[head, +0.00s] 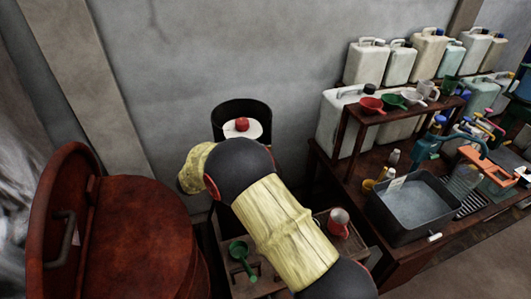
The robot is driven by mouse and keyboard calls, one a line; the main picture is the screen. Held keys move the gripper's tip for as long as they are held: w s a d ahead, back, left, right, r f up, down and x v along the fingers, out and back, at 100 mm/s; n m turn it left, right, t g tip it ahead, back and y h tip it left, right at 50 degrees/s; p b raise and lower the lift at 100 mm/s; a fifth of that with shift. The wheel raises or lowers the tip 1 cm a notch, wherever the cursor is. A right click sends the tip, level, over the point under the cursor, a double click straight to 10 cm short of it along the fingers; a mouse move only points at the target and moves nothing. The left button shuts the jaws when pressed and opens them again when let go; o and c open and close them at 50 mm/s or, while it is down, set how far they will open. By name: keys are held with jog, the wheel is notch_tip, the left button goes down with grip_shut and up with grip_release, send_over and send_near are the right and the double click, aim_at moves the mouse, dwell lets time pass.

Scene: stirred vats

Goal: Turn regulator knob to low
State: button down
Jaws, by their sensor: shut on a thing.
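I cannot make out a regulator or a low mark in the head view. A red knob-like piece (241,124) sits on a white round top inside a dark cylindrical vessel (228,108) against the wall. I cannot tell whether it is the regulator knob. My arm reaches up from the bottom and bends left and down in front of this vessel. My gripper is hidden behind or below the arm, so its jaws and anything between them do not show.
A large rust-red vat (140,240) with its lid raised fills the left. A low wooden stand below my arm holds a green scoop (240,254) and a red-and-grey cup (338,222). At right, a bench holds a grey basin (428,232), several jugs and a small shelf (350,115).

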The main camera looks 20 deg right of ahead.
jog(key=shift+s, duration=0.1)
jog(key=c, duration=1.4)
grip_release()
jog(key=s+a, duration=0.2)
jog(key=a, duration=0.9)
jog(key=shift+a, duration=0.4)
